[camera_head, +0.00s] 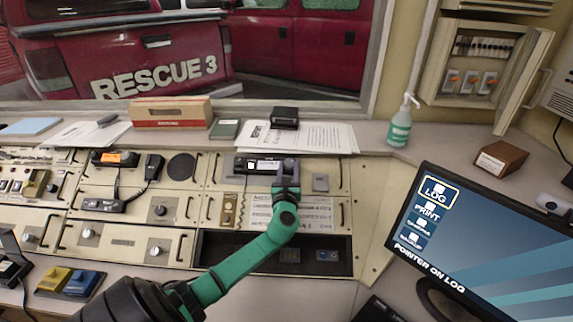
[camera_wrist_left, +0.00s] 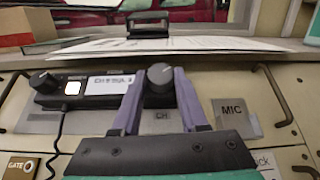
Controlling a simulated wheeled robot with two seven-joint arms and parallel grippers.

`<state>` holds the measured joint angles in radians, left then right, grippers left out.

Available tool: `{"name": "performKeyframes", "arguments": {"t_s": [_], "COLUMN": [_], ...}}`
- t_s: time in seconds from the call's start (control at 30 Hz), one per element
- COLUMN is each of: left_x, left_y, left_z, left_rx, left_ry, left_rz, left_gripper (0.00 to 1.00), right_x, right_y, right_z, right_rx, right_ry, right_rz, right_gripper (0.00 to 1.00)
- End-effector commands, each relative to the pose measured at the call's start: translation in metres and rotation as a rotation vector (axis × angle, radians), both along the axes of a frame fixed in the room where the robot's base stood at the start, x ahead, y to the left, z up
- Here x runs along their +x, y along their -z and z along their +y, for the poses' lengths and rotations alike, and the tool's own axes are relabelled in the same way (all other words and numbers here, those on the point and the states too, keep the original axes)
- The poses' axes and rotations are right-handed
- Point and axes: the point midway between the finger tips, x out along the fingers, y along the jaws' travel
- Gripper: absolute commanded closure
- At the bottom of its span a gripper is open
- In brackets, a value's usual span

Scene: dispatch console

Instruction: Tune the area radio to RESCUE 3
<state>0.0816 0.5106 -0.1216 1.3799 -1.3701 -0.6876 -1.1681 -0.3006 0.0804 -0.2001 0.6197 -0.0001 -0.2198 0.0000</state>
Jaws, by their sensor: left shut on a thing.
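The area radio is a dark unit (camera_head: 258,165) set in the upper part of the cream console. In the left wrist view it shows a lit button, a small knob at its left and a pale display (camera_wrist_left: 109,83) whose text I cannot read surely. A grey round channel knob (camera_wrist_left: 160,74) sits at the radio's right end, above a "CH" label. My left gripper (camera_head: 287,168) is shut on this knob, its purple fingers on either side. The fingers hide part of the radio's front. My right gripper is not in view.
A "MIC" plate (camera_wrist_left: 233,112) lies just right of the knob. Papers with a black stamp-like block (camera_head: 285,117) lie on the ledge above. Another radio with an orange display (camera_head: 115,158) is at left. A monitor (camera_head: 480,245) stands at right. A truck outside reads "RESCUE 3".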

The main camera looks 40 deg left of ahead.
Motion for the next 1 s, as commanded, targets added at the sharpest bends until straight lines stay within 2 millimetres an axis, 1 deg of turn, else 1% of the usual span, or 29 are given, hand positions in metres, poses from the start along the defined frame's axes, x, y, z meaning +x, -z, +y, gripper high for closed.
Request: {"name": "performKeyframes", "arguments": {"t_s": [0.27, 0.47, 1.0], "left_x": [0.005, 0.009, 0.017], "left_y": [0.002, 0.002, 0.0], "left_z": [-0.006, -0.008, -0.01], "left_rx": [-0.118, -0.199, -0.406], "left_ry": [-0.219, -0.379, -0.789], "left_rz": [-0.093, -0.156, -0.315], "left_gripper": [1.0, 1.0, 1.0], "right_x": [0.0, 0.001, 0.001], "right_y": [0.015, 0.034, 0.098], "right_z": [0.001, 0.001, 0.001], "right_rx": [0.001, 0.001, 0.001], "right_ry": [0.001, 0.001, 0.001], "right_rz": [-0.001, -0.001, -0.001], "right_gripper": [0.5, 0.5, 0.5]}}
